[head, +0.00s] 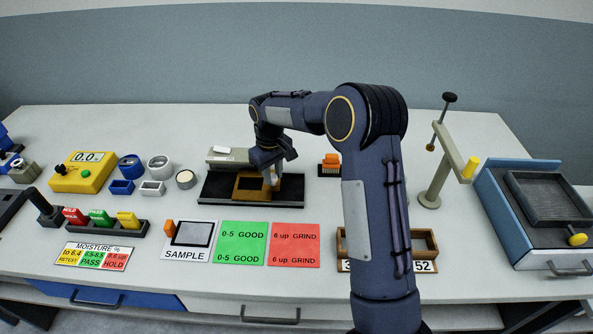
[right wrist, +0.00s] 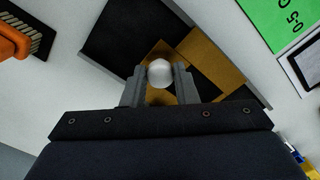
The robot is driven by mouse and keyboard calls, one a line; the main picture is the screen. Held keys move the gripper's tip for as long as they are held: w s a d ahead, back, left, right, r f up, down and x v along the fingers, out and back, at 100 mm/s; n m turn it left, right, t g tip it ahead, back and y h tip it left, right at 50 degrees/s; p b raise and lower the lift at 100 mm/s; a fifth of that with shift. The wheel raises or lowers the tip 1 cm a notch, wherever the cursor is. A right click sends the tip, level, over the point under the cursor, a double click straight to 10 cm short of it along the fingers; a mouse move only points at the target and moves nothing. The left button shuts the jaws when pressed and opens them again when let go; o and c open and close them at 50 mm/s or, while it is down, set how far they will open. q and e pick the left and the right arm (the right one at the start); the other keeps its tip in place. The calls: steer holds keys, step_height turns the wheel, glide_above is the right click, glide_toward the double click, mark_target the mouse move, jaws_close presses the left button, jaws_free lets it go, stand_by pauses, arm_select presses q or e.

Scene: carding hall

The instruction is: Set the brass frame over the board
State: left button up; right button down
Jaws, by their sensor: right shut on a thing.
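The brass frame (head: 243,194) is a flat golden rectangle with a dark opening. It shows over the middle of the dark board (head: 215,188); I cannot tell whether it rests on it or hangs just above. My right gripper (head: 271,172) comes down from behind and is shut on the frame's pale round knob (right wrist: 160,72). In the right wrist view the two fingers stand on either side of this knob, with the brass frame (right wrist: 212,58) beyond and the black board (right wrist: 118,38) beneath. The near part of the frame is partly hidden by the gripper. My left gripper is not in view.
A grey block (head: 228,155) stands behind the board, and an orange brush (head: 330,164) to its right. In front lie a green card (head: 242,242), a red card (head: 295,245) and a sample pad (head: 190,240). A wooden tray (head: 425,242) is partly hidden by my right arm.

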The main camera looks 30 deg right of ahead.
steer(key=w+a, duration=0.2)
steer(key=a, duration=0.1)
steer(key=w+a+p, duration=0.1)
steer(key=a, duration=0.1)
steer(key=shift+w+a+r, duration=0.1)
steer(key=shift+w+a, duration=0.1)
steer(key=shift+a, duration=0.05)
steer(key=c, duration=1.1)
jaws_free()
steer(key=shift+a, duration=0.15)
steer(key=shift+c, duration=0.2)
step_height(320, 180, up, 8)
steer(key=shift+b, duration=0.45)
